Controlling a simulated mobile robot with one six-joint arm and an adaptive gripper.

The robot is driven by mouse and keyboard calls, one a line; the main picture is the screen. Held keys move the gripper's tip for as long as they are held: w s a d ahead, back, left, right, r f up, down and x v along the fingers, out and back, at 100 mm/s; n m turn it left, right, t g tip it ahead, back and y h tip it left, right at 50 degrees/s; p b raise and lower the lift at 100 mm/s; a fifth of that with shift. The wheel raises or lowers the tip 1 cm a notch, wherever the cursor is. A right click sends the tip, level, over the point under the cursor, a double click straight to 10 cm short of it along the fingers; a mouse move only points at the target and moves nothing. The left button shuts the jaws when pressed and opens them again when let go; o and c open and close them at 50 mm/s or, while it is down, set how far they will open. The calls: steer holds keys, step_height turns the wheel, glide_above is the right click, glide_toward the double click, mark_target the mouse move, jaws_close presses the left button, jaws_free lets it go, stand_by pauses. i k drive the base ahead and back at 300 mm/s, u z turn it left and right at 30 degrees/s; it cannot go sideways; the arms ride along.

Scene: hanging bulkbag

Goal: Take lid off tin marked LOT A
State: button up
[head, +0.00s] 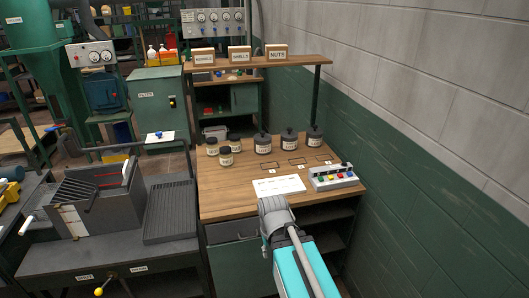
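Three dark tins with knobbed lids stand in a row towards the back right of the wooden bench: a left tin (263,145), a middle tin (289,143) and a right tin (315,138). All three have their lids on and pale labels, whose print is too small to read, so I cannot tell which is LOT A. My gripper (272,204) is at the end of my arm, near the bench's front edge by a white sheet. It is apart from the tins. Its fingers cannot be made out.
Several small dark-lidded jars (225,156) stand left of the tins. Outlined rectangles (298,161) lie in front of the tins. A button box (332,177) is at the right and the white sheet (279,185) at the front. A shelf (258,62) with signs spans above; a wall (430,180) bounds the right.

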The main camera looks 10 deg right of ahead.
mark_target(314, 130)
steer(key=k, duration=1.35)
steer(key=z, duration=0.4)
steer(key=i, duration=0.7)
steer(key=z, duration=0.5)
steer(key=i, duration=0.6)
steer(key=u, duration=0.4)
